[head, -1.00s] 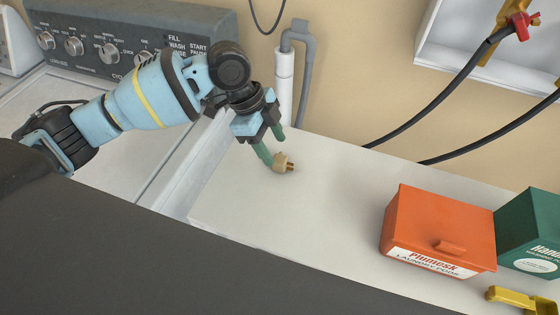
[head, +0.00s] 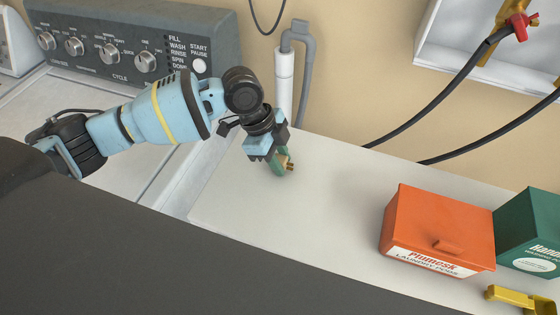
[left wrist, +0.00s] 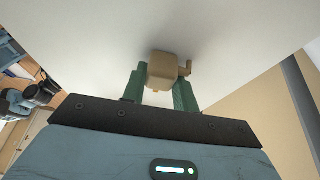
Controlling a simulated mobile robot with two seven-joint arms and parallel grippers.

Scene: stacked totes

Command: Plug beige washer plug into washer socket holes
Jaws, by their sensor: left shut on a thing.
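The beige washer plug (head: 290,164) is between the green fingers of my left gripper (head: 281,163), over the white counter (head: 330,200). Its prongs point to the right in the head view. In the left wrist view the plug (left wrist: 162,68) sits between the two finger tips of the left gripper (left wrist: 160,88), with one prong showing on its right side. My left gripper is shut on the plug. I cannot tell whether the plug touches the counter. No washer socket holes can be made out. My right gripper is not in view.
An orange laundry pods box (head: 436,232), a green box (head: 532,230) and a yellow scoop (head: 520,298) stand on the right. Black hoses (head: 440,88) hang from a wall box. The washer panel (head: 130,45) is at upper left.

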